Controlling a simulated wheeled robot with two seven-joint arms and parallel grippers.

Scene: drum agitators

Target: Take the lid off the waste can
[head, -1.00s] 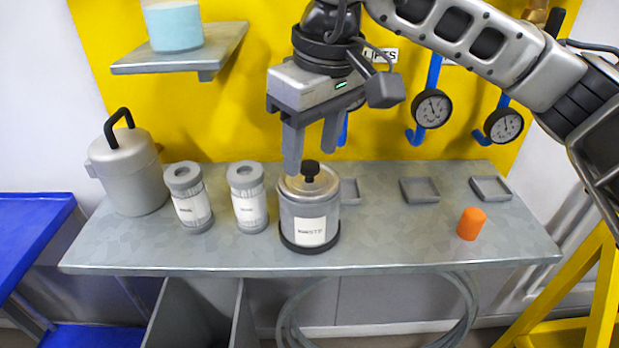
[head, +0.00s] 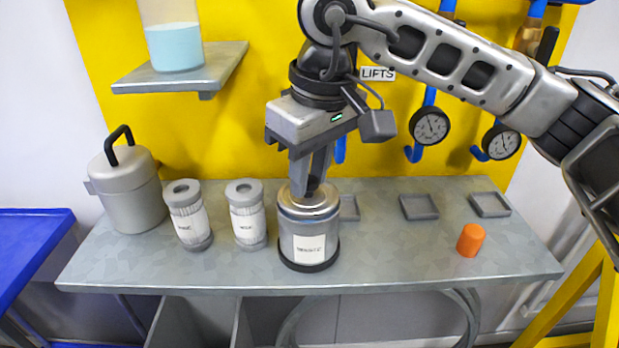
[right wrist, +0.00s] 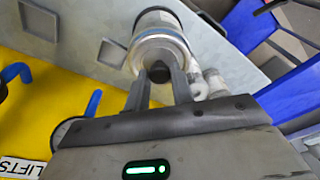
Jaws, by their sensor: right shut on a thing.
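The waste can (head: 308,238) is a grey metal cylinder with a white label and a dark base ring, upright near the middle of the bench. Its lid (head: 325,202) is a shiny disc that sits on or just at the can's top; I cannot tell if there is a gap. My right gripper (head: 312,186) points down over the lid and is shut on its black knob. In the right wrist view the knob (right wrist: 160,73) shows between the fingertips, with the lid (right wrist: 158,47) behind it. My left gripper is not in view.
Two grey labelled canisters (head: 189,215) (head: 247,213) stand left of the can, with a handled grey vessel (head: 130,190) beyond. A shelf (head: 180,76) holds a beaker. The bench front is clear.

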